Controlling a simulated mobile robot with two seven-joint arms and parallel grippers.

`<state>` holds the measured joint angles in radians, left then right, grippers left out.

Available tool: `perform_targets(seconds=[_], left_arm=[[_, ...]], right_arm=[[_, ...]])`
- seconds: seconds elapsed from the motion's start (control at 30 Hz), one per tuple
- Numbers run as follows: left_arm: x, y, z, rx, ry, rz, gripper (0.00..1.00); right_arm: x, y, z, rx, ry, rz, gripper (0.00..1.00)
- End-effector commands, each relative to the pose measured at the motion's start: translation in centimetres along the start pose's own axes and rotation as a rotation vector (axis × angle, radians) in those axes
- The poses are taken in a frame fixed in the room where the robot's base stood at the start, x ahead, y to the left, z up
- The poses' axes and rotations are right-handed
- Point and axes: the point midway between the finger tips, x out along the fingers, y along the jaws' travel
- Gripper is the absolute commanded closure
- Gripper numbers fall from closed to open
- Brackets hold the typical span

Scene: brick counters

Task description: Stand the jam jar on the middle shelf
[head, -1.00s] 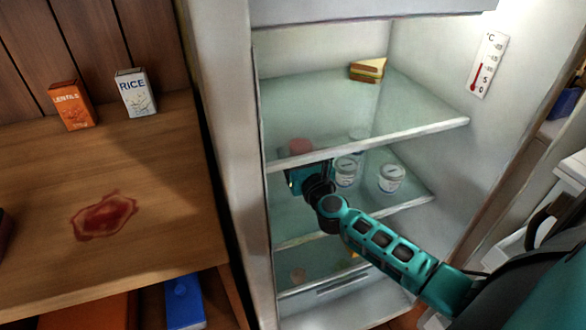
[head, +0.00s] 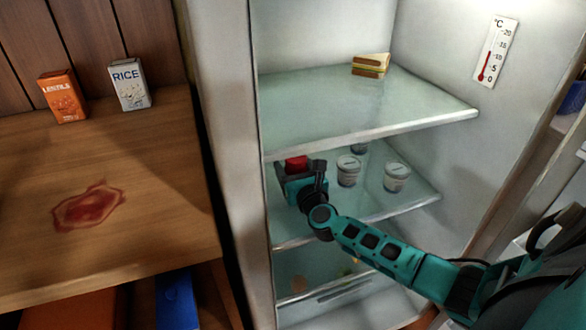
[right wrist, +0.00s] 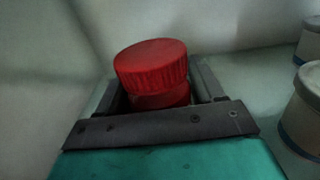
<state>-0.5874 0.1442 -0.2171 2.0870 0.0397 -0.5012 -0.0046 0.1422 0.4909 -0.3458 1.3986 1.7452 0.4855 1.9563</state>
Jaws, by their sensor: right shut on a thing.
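The jam jar shows mainly as a red ribbed lid (right wrist: 152,68) in the right wrist view, upright between the two fingers of my right gripper (right wrist: 155,98). The gripper is shut on it. In the head view the red lid (head: 296,163) shows just beyond my right gripper (head: 300,176), at the left end of the middle shelf (head: 400,212) of the open fridge. The jar's body is mostly hidden by the gripper, so I cannot tell whether its base touches the shelf. My left gripper is not in view.
White tubs (head: 348,170) and (head: 397,177) stand on the middle shelf right of my gripper, with another partly hidden behind. A sandwich (head: 370,65) lies on the shelf above. The fridge's left wall is close to the jar. A red stain (head: 88,207) marks the wooden counter.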

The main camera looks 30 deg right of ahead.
Motion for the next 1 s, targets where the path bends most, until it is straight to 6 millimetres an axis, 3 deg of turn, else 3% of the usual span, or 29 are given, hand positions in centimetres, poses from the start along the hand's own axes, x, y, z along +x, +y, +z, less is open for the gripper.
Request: perform_targets(seconds=[0.17, 0.2, 0.43, 0.8, 1.0], left_arm=[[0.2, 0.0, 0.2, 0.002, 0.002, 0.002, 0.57], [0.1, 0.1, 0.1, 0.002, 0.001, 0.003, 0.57], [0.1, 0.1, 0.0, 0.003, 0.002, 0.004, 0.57], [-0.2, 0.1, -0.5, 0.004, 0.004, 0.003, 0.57], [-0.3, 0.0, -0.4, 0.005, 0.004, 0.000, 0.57]], right_arm=[[0.0, 0.0, -0.3, 0.001, -0.002, 0.000, 0.85], [0.0, 0.1, -0.4, 0.000, 0.000, 0.001, 0.31], [0.0, 0.0, -0.3, 0.000, 0.001, 0.001, 0.09], [0.0, 0.0, 0.3, -0.001, 0.000, 0.000, 0.07], [-3.0, 0.0, 0.0, 0.000, 0.005, 0.002, 0.07]])
